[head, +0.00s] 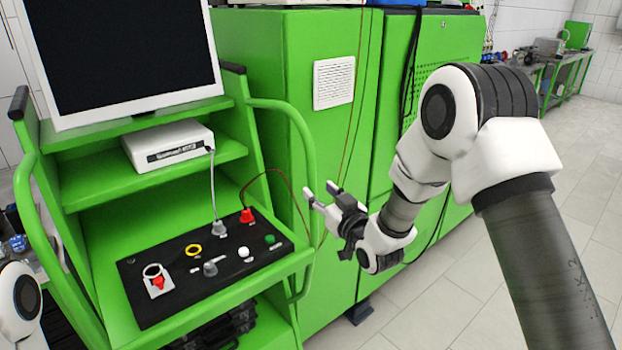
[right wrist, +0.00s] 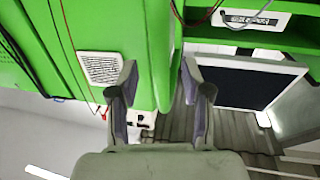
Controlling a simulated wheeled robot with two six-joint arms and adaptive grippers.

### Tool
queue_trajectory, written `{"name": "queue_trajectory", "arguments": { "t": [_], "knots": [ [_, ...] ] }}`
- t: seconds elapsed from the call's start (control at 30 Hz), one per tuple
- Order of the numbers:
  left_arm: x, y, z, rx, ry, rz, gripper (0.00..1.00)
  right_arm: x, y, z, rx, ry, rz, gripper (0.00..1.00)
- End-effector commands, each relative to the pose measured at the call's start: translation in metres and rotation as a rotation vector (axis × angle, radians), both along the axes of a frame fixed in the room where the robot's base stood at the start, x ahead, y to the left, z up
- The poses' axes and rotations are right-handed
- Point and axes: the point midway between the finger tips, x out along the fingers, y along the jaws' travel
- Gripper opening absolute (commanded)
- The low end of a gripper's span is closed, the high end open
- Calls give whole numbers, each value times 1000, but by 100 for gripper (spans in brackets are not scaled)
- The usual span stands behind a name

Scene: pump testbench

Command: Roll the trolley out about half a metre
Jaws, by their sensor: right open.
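The green trolley (head: 100,186) stands at the left in the head view, with a monitor (head: 125,50) on top. Tubular green handles run down both its sides, the right handle (head: 283,108) and the left handle (head: 38,235). My right gripper (head: 320,191) is open and empty.
A black control panel (head: 205,262) with knobs and cables is on the trolley's lower shelf, a white box (head: 168,145) above it. A tall green cabinet (head: 270,60) stands close to the trolley's right. Tiled floor (head: 430,300) is clear at the right.

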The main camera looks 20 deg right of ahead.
Motion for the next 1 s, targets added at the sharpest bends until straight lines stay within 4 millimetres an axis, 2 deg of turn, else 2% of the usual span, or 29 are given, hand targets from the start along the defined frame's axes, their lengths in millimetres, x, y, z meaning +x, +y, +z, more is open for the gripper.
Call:
{"name": "queue_trajectory", "arguments": {
  "t": [0.1, 0.3, 0.67, 0.77, 0.8, 0.83, 1.0],
  "knots": [
    [0, 0, 11, 0, 0, 0, 0, 19, 3, 3, -1, -1, 0, 49],
    [0, 0, 17, 0, 0, 0, 0, 41, 6, 1, -1, 2, 0, 49],
    [0, 0, 18, 0, 0, 0, 0, 48, 7, -1, 0, 1, 0, 49],
    [0, 0, 18, 0, 0, 0, 0, 48, 7, 0, 0, 2, 0, 17],
    [0, 0, 18, 0, 0, 0, 0, 48, 7, 0, 0, 2, 0, 2],
    [0, 0, 18, 0, 0, 0, 0, 48, 7, 0, 0, 2, 0, 0],
    [0, 0, 18, 0, 0, 0, 0, 48, 7, 0, 0, 1, 0, 0]
  ]
}}
